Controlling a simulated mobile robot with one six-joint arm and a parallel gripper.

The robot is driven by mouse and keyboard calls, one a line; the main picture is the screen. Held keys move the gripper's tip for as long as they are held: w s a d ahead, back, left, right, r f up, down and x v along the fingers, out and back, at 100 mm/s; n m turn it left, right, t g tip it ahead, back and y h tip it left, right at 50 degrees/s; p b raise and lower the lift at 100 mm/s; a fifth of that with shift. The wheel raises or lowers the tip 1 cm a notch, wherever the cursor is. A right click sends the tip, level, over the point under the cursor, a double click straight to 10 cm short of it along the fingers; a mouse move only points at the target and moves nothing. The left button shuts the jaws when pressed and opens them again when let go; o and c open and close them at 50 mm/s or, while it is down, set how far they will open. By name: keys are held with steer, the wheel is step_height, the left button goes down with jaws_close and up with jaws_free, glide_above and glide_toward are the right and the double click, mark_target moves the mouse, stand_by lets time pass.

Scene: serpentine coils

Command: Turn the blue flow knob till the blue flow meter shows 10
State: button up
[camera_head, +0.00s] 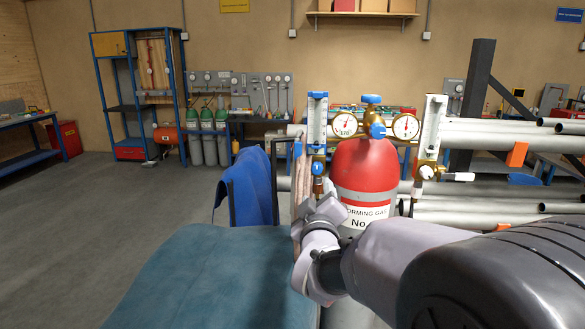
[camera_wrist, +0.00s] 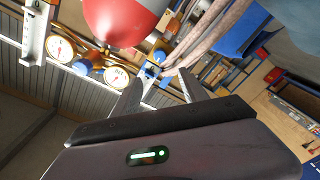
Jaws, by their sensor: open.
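The blue flow meter (camera_head: 317,120) is an upright clear tube with blue ends, left of the red cylinder in the head view. The blue flow knob (camera_head: 317,168) sits low on its front. In the wrist view, a small blue part (camera_wrist: 151,70), which looks like this knob or the meter's base, lies just beyond my fingertips. My gripper (camera_wrist: 160,76) is open, its two fingers spread on either side of that part; contact cannot be told. The meter's reading is too small to read.
The red cylinder (camera_head: 362,170) carries two round gauges (camera_head: 345,124) and a blue top knob (camera_head: 371,99). A white flow meter (camera_head: 432,128) stands to the right. Hoses (camera_wrist: 215,32) hang close by the fingers. A blue cloth (camera_head: 248,188) hangs left, and grey pipes lie right.

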mark_target(317, 170)
steer(key=w, duration=0.5)
steer(key=w+d, duration=0.1)
steer(key=w, duration=0.4)
steer(key=w+d, duration=0.1)
steer(key=w, duration=0.4)
steer(key=shift+d+f+p, duration=0.1)
steer(key=shift+d+p, duration=0.15)
steer(key=shift+p, duration=0.05)
jaws_close()
